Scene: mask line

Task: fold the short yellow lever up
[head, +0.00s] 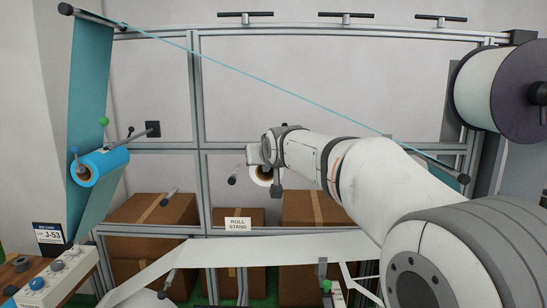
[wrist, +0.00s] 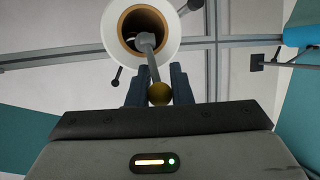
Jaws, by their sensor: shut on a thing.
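The short yellow lever shows in the wrist view as a thin grey rod with a yellow ball knob (wrist: 159,94) at its end. The rod runs from the knob up into the hollow core of a white roll (wrist: 141,20). My gripper (wrist: 159,86) has its two dark blue fingers closed on either side of the knob. In the head view the white roll (head: 262,176) shows just below my gripper (head: 262,152), partly covered by it. The lever and knob cannot be made out there, hidden by my wrist.
A metal frame (head: 199,100) stands around the roll. A blue roll (head: 101,167) with blue and green knobs is at left. A large white roll (head: 482,85) is at upper right. Cardboard boxes (head: 150,210) stand behind a white web (head: 290,248) below. A thin teal web edge crosses above my arm.

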